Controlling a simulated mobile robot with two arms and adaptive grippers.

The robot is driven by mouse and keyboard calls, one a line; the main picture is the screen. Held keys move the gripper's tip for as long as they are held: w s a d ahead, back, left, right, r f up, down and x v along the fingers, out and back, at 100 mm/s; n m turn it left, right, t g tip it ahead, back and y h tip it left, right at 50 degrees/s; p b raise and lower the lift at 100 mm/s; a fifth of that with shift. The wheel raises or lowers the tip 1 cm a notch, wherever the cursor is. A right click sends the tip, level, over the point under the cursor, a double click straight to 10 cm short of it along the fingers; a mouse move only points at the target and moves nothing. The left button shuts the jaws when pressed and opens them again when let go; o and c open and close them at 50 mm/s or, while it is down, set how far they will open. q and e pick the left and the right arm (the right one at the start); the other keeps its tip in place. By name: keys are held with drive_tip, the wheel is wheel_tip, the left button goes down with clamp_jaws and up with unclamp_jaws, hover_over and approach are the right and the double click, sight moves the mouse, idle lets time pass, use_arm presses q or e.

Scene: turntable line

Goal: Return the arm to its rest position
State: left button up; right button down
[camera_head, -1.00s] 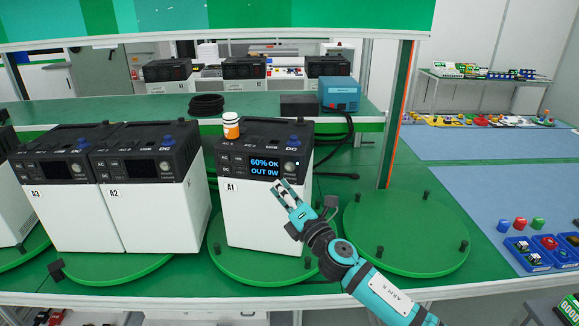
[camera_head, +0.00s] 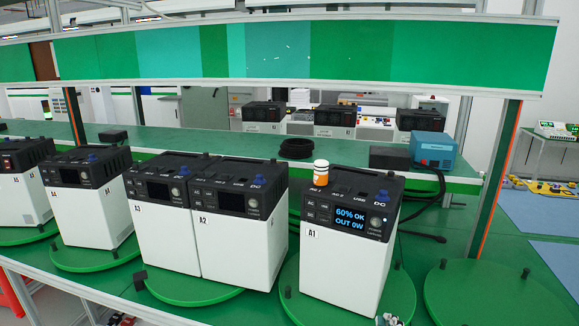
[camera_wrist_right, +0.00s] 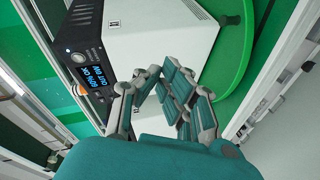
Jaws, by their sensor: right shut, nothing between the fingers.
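My right gripper (camera_head: 392,319) shows only as a small part at the bottom edge of the head view, in front of the lower right of power unit A1 (camera_head: 335,267). In the right wrist view, the right gripper (camera_wrist_right: 160,76) is shut and empty, with the white side of unit A1 (camera_wrist_right: 160,40) beyond it. A1 stands upright on a green turntable (camera_head: 291,300). Its screen (camera_head: 357,221) is lit and reads "60% OK OUT 0W". My left gripper is not in view.
An orange bottle with a white cap (camera_head: 321,174) stands on A1. Unit A2 (camera_head: 235,240), unit A3 (camera_head: 160,230) and others stand to the left. An empty turntable (camera_head: 490,295) lies at the right. A teal box (camera_head: 433,150) sits behind.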

drive_tip(key=s+a+f+m+g+y, duration=0.1)
drive_tip(key=s+f+m+g, duration=0.3)
drive_tip(key=s, duration=0.6)
drive_tip(key=s+f+m+g, duration=0.3)
drive_tip(key=s+f+g, duration=0.1)
drive_tip(key=s, duration=0.6)
drive_tip(key=s+a+f+m+g+y, duration=0.1)
drive_tip(key=s+f+m+g, duration=0.3)
drive_tip(key=s, duration=0.6)
wheel_tip(320, 180, down, 26)
drive_tip(key=s+d+f+g, duration=0.2)
drive_tip(key=s+d+f, duration=0.1)
drive_tip(key=s+f, duration=1.3)
drive_tip(key=shift+s+f+n, duration=0.4)
drive_tip(key=shift+s, duration=0.5)
